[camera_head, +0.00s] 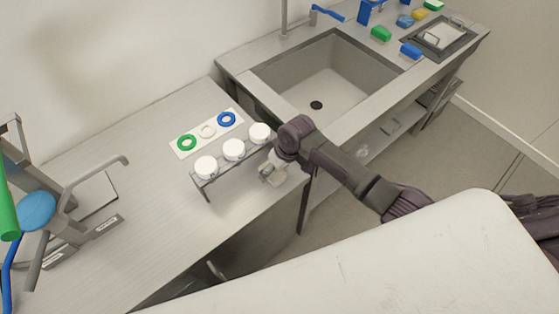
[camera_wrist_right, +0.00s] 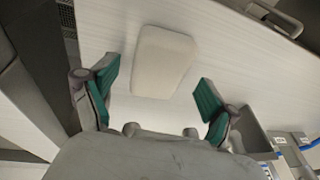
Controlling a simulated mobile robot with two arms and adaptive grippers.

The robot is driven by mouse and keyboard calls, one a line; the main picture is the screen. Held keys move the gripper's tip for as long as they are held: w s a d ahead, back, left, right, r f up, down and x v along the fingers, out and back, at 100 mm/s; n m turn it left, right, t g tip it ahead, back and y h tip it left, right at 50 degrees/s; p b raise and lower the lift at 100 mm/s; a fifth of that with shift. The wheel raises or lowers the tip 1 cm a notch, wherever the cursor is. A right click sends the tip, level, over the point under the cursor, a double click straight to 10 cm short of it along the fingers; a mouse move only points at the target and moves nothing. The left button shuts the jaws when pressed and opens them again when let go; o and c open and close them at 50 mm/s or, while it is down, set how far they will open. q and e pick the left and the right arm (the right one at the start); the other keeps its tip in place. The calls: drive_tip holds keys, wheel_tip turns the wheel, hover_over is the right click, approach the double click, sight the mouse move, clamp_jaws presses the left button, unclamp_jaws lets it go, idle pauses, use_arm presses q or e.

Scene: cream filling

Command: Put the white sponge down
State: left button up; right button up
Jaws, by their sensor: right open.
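The white sponge (camera_wrist_right: 163,62) lies flat on the light worktop in the right wrist view, just beyond the fingertips. My right gripper (camera_wrist_right: 160,96) is open, with one green-padded finger to each side and nothing between them. In the head view my right gripper (camera_head: 272,174) is low over the front right part of the steel worktop, beside the small rack. There the wrist mostly hides the sponge, and I cannot clearly make it out. My left gripper is not in view.
A rack (camera_head: 215,178) with three white jars stands left of my right gripper. Behind it lies a white plate (camera_head: 180,153) with green, white and blue rings. A sink (camera_head: 320,85) is at the back right.

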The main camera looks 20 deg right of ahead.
drive_tip(key=v, duration=1.1)
drive_tip(key=shift+r+b, duration=0.15)
drive_tip(key=shift+b, duration=0.3)
drive_tip(key=shift+s, duration=0.1)
drive_tip(key=s+a+f+t, duration=0.1)
drive_tip(key=s+a+f, duration=0.15)
drive_tip(key=s, duration=0.95)
drive_tip(key=s+d+r+m+h, duration=0.15)
drive_tip(key=s+d, duration=0.35)
drive_tip(key=s, duration=0.6)
wheel_tip(320, 180, down, 31)
drive_tip(key=s+b, duration=0.2)
drive_tip(key=b, duration=0.2)
drive_tip(key=s+d+f+g+b, duration=0.2)
drive_tip(key=s+d+f, duration=0.1)
drive_tip(key=s+f, duration=1.3)
drive_tip(key=shift+d+f+h, duration=0.2)
drive_tip(key=shift+f+h, duration=0.25)
drive_tip(key=shift+f, duration=0.55)
